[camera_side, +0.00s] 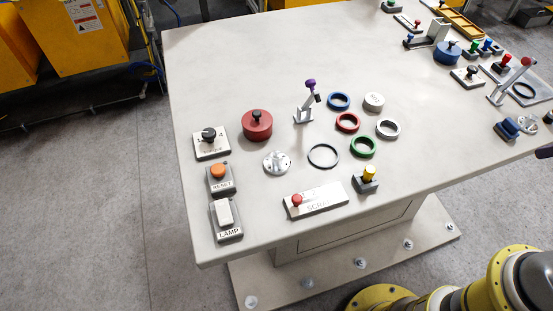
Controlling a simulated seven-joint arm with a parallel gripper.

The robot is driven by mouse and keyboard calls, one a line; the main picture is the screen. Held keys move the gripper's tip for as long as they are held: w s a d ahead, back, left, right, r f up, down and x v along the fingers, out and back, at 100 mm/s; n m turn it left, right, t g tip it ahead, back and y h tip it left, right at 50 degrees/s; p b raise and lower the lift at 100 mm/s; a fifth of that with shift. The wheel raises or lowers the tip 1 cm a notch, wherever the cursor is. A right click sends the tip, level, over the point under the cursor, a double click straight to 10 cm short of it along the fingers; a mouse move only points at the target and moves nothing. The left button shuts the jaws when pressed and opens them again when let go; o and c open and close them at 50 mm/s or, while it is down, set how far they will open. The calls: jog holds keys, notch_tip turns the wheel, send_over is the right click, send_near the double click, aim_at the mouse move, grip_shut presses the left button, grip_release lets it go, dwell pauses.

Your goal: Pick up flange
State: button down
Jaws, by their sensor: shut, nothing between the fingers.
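A silver flange (277,161), a round disc with a raised hub, lies on the left half of the grey table, below the red round part and left of a thin black ring. Only part of my yellow arm shows at the bottom right, away from the flange.
Near the flange are a red knobbed disc (257,125), a black ring (323,156), a SCRAP plate (316,200) with a red knob, and a RESET button box (220,179). An upright purple-topped lever (309,99) stands behind. The table (240,60) is bare at the far left.

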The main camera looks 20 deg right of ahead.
dwell(0.3)
grip_release()
dwell(0.4)
